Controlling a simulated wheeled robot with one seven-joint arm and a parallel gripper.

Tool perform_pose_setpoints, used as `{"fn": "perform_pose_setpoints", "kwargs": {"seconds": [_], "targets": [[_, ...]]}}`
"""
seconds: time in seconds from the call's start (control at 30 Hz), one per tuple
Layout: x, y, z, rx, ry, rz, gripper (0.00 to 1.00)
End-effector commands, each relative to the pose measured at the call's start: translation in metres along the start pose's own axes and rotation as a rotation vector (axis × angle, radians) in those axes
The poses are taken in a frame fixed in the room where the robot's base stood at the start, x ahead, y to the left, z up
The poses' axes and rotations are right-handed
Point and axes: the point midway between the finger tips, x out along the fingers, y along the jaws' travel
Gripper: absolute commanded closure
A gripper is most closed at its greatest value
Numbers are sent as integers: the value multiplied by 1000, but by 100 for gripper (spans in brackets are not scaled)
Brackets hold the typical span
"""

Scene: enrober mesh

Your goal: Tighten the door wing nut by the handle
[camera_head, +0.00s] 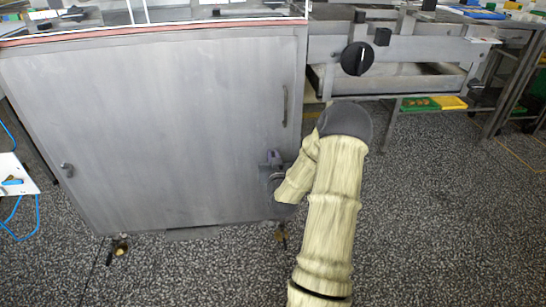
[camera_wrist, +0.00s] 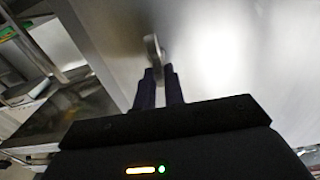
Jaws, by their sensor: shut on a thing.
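The grey metal door (camera_head: 160,130) stands closed on the cabinet front in the head view. Its bar handle (camera_head: 285,106) is upright near the door's right edge, above my gripper. My gripper (camera_head: 270,160) is at the door's lower right, below the handle. In the wrist view my gripper's two dark fingers (camera_wrist: 160,78) are close together, shut on the wing nut (camera_wrist: 153,50), a light grey rounded piece standing out against the door. In the head view the wing nut is hidden behind my gripper and wrist. The nut's exact angle is hard to tell.
Another wing nut (camera_head: 67,170) sits at the door's left side. A frame with a black knob (camera_head: 357,58) stands right of the cabinet. Green and yellow trays (camera_head: 420,104) lie beyond it. The speckled floor (camera_head: 430,210) is clear at right.

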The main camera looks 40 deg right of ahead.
Motion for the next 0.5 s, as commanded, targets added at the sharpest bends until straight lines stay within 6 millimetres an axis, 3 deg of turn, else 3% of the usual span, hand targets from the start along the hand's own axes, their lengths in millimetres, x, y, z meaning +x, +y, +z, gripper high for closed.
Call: {"fn": "perform_pose_setpoints", "kwargs": {"seconds": [0.5], "targets": [[0, 5, -1, 351, -2, -1, 100]]}}
